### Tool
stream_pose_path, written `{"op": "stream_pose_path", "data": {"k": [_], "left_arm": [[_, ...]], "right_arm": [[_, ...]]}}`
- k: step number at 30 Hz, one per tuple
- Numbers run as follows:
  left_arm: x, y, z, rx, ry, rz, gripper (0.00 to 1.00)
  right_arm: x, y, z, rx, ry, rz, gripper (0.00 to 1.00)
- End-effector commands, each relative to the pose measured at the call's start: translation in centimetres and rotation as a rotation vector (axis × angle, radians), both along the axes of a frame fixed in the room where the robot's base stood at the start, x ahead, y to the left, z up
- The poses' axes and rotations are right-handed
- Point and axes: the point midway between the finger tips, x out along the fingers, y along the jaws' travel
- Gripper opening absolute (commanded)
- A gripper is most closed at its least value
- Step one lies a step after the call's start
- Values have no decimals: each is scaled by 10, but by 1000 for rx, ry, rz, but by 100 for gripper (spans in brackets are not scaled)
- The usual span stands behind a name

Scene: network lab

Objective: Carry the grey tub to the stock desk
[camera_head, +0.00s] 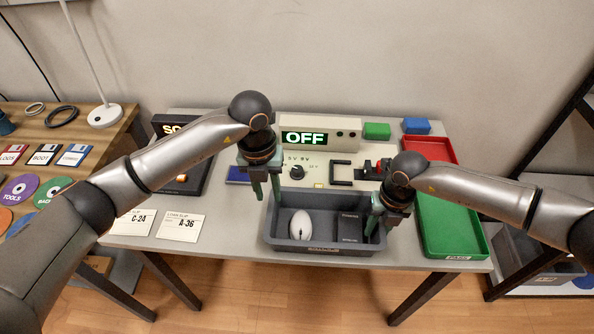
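The grey tub (318,248) sits on the front of the light grey table (235,235). Inside it lie a white computer mouse (302,226) and a dark box (350,227). My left gripper (267,198) is open above the tub's left end, with a gap between its greenish fingers and nothing between them. My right gripper (374,226) is at the tub's right end, with a finger reaching down at that wall. Its other finger is largely hidden, so I cannot tell its opening or contact. No label readable here names the stock desk.
Behind the tub is a bench unit with an OFF display (305,138). Red (430,148) and green (450,226) trays stand right. Two slip cards (180,226) lie left. A wooden desk (30,135) with discs and floppies is at far left; a shelf (540,215) is at right.

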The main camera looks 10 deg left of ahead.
Motion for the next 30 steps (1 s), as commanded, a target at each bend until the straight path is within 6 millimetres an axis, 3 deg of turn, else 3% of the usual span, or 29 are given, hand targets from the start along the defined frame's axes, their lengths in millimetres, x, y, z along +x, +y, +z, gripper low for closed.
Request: {"op": "stream_pose_path", "data": {"k": [6,12,18,30], "left_arm": [[0,0,0,0,0,0,34],[0,0,0,0,0,0,34],[0,0,-1,0,0,0,34],[0,0,0,0,0,0,34]], "right_arm": [[1,-3,50,1,-5,0,34],[1,-5,81,0,-3,-2,34],[1,-5,92,0,-1,-1,34],[1,-5,92,0,-1,-1,34]]}}
